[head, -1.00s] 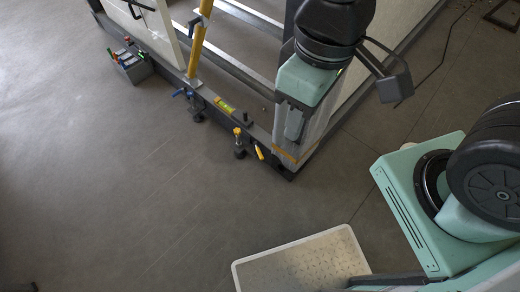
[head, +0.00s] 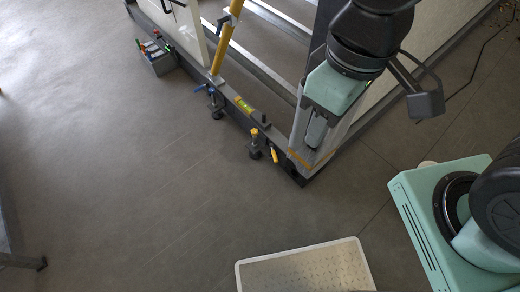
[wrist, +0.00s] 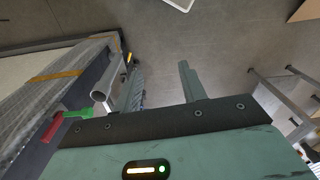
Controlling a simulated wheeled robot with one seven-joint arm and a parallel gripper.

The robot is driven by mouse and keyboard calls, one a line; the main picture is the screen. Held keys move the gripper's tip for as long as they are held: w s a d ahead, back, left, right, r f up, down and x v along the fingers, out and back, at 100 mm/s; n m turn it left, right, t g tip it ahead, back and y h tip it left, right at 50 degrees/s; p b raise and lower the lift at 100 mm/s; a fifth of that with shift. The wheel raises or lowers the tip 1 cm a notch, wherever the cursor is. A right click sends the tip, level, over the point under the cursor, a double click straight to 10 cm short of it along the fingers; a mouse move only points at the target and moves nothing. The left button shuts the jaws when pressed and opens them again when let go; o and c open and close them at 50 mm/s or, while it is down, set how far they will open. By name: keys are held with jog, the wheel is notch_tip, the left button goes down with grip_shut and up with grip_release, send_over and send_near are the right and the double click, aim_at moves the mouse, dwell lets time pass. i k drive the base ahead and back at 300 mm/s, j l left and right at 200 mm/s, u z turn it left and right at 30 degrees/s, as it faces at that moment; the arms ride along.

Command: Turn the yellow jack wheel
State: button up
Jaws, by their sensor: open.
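The yellow jack wheel (head: 254,132) tops a small dark levelling jack on the floor-level frame rail, near the frame's front corner in the head view. A separate yellow handle (head: 274,156) sits just right of it. My gripper (head: 317,130) hangs to the right of the wheel, in front of the wrapped corner post, apart from the wheel. In the wrist view my gripper (wrist: 160,82) shows two spread fingers with nothing between them. I cannot make out the wheel for sure in the wrist view.
A blue-handled jack (head: 213,92) and a spirit level (head: 243,105) are along the rail (head: 180,62). A toolbox (head: 157,57) stands farther left. A white tray (head: 305,268) lies at the bottom. A grey pipe (wrist: 104,87) is close left of my gripper.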

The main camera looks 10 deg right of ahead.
aim_at(255, 132)
jog(key=k+l, duration=0.35)
jog(key=i+j+u, duration=0.1)
jog(key=i, duration=0.3)
jog(key=i+j, duration=0.15)
jog(key=i, duration=0.25)
jog(key=i+j, duration=0.15)
jog(key=j, duration=0.2)
jog(key=i+j+u, duration=0.1)
jog(key=j, duration=0.25)
jog(key=i+j+u, duration=0.1)
jog(key=j, duration=0.25)
jog(key=i+j, duration=0.3)
